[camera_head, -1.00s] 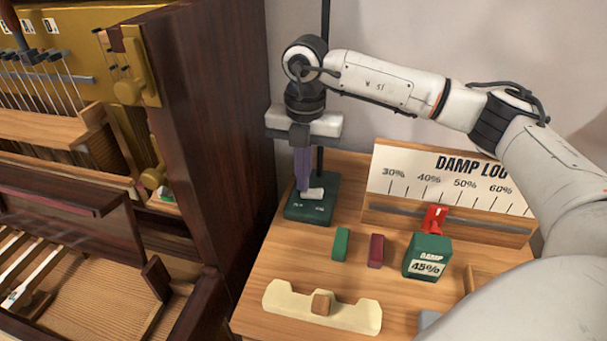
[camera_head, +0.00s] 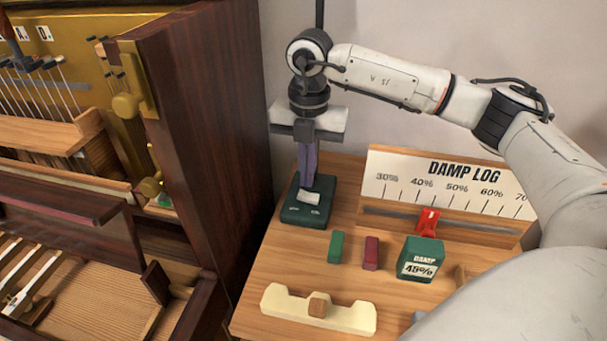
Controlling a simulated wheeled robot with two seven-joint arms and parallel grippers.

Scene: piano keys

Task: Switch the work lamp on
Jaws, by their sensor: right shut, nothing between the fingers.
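The work lamp's dark green base (camera_head: 304,214) stands at the back left of the wooden bench top, with a white rocker switch (camera_head: 309,198) on its top. A dark pole shows behind my wrist; the lamp head is out of view. My right gripper (camera_head: 306,187) points down over the base, its purple fingers shut and empty. The fingertips are at the back edge of the switch; I cannot tell whether they touch it. My left gripper is not in view.
A dark wooden piano case (camera_head: 205,130) rises close to the left. A DAMP LOG board (camera_head: 450,185) with a red slider (camera_head: 428,221) stands right. Green (camera_head: 336,246) and dark red (camera_head: 371,252) blocks, a green damp box (camera_head: 421,258) and a cream holder (camera_head: 345,318) lie in front.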

